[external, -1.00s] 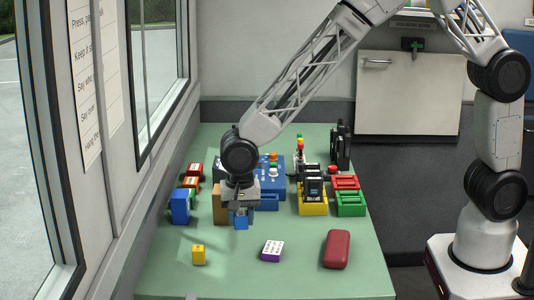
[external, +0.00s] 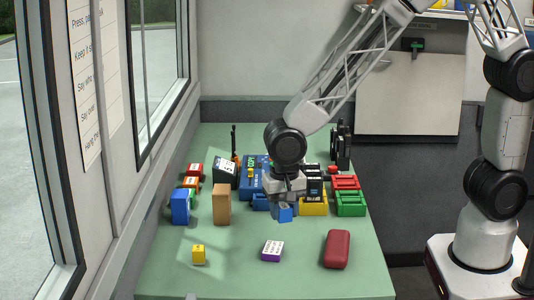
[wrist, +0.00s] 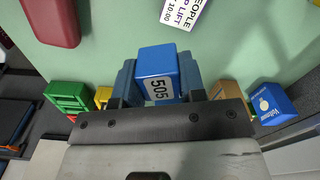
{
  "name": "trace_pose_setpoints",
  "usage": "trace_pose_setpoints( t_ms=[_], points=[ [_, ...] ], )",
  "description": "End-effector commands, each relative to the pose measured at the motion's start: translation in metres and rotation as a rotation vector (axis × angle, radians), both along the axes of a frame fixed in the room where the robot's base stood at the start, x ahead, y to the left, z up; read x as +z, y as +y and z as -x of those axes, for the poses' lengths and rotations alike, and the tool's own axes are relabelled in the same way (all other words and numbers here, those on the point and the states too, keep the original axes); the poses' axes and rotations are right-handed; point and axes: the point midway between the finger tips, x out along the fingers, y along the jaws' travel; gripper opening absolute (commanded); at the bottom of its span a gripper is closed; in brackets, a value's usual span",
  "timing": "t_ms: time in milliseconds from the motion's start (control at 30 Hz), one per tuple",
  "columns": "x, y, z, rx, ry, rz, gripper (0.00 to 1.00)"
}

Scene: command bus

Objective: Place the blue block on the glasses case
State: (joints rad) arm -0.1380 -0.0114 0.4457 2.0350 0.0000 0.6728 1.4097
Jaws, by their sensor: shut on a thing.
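The blue block (wrist: 157,62), with a white "505" label, is held between the fingers of my gripper (wrist: 157,82) in the wrist view. In the external view my gripper (external: 285,205) holds the blue block (external: 285,214) above the middle of the green table. The glasses case (external: 337,249) is a dark red rounded case lying at the front right of the table, in front and to the right of my gripper. It also shows at the upper left of the wrist view (wrist: 52,20). Nothing lies on it.
A purple and white block (external: 272,250) lies left of the case, and a yellow block (external: 198,254) farther left. A tan block (external: 221,204) and a larger blue block (external: 180,207) stand at the left. Yellow (external: 313,208) and green (external: 350,204) crates stand behind the case.

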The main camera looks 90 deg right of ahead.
Motion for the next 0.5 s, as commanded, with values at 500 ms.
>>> trace_pose_setpoints(
  t_ms=[500],
  points=[
    [0.016, 0.007, 0.113, 0.190, -0.002, -0.001, 0.14]
  ],
)
